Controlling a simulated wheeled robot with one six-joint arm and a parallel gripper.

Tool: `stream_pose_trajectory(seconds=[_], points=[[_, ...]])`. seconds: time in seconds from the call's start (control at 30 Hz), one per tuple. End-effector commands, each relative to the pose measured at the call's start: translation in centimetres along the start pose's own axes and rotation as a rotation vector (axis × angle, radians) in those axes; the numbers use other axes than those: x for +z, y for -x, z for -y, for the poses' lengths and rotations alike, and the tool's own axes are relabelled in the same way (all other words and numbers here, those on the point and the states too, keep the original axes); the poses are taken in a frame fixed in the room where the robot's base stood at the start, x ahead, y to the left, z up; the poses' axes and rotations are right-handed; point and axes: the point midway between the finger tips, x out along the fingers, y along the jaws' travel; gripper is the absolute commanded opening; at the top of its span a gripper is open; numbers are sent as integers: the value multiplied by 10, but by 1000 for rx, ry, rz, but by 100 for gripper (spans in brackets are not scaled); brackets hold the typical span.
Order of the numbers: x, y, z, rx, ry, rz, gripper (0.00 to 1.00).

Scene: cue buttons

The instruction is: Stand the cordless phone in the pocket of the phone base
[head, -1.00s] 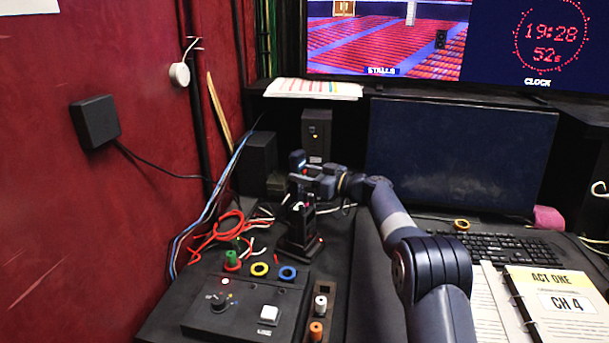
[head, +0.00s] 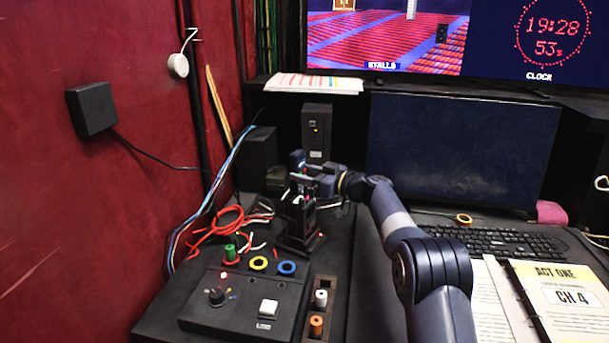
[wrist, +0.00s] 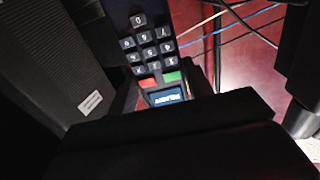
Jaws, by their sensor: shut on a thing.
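The cordless phone (head: 297,158) is dark and roughly upright in the head view, its top showing above my gripper (head: 303,179). My gripper is shut on it. In the wrist view the phone (wrist: 152,50) shows its keypad, a red and a green key and a lit blue screen. My gripper (wrist: 175,125) covers the part beyond the screen as a dark shape. The phone base (head: 300,236) is a black stand on the desk, directly below my gripper in the head view. The phone's lower end is hidden, so I cannot tell whether it is in the pocket.
A control box (head: 240,305) with coloured rings stands in front of the base. A peg tray (head: 318,298) is to its right. Red cables (head: 215,222) lie to the left. Dark speakers (head: 317,130) stand behind. A keyboard (head: 500,243) and an open binder (head: 560,290) are at right.

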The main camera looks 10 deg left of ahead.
Motion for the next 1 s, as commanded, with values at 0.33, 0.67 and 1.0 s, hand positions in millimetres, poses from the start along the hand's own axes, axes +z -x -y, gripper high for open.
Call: stream_pose_trajectory(seconds=[0.33, 0.67, 1.0], points=[[7, 0, 0, 0, 1, -1, 20], [13, 0, 0, 0, 2, -1, 20], [20, 0, 0, 0, 2, -1, 20]])
